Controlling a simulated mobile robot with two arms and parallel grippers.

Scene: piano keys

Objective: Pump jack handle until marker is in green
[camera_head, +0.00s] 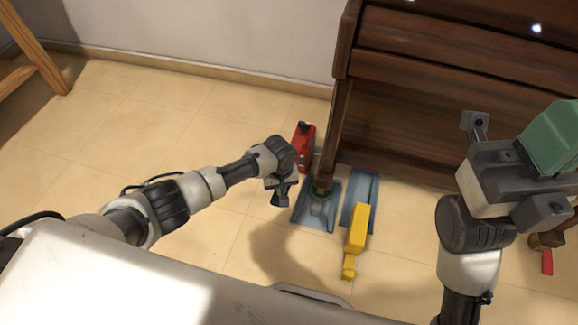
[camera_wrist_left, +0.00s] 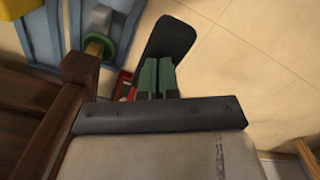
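The red jack (camera_head: 304,148) stands on the floor beside the piano's near left leg. My left gripper (camera_head: 281,190) is low in front of it. In the left wrist view the green fingertips (camera_wrist_left: 157,76) lie together, with no gap showing. A dark flat paddle (camera_wrist_left: 171,38), perhaps the jack handle, lies just beyond them. I cannot tell whether they touch it. A little red of the jack shows left of the fingertips, mostly hidden. The marker and its green zone cannot be made out. My right gripper (camera_head: 551,140) is raised at the right, away from the jack; its finger gap is hidden.
The brown piano (camera_head: 450,65) fills the upper right. Its leg stands by a green ring (camera_head: 320,193) on a blue pad (camera_head: 309,217). A second blue pad (camera_head: 372,190) and a yellow object (camera_head: 356,235) lie nearby.

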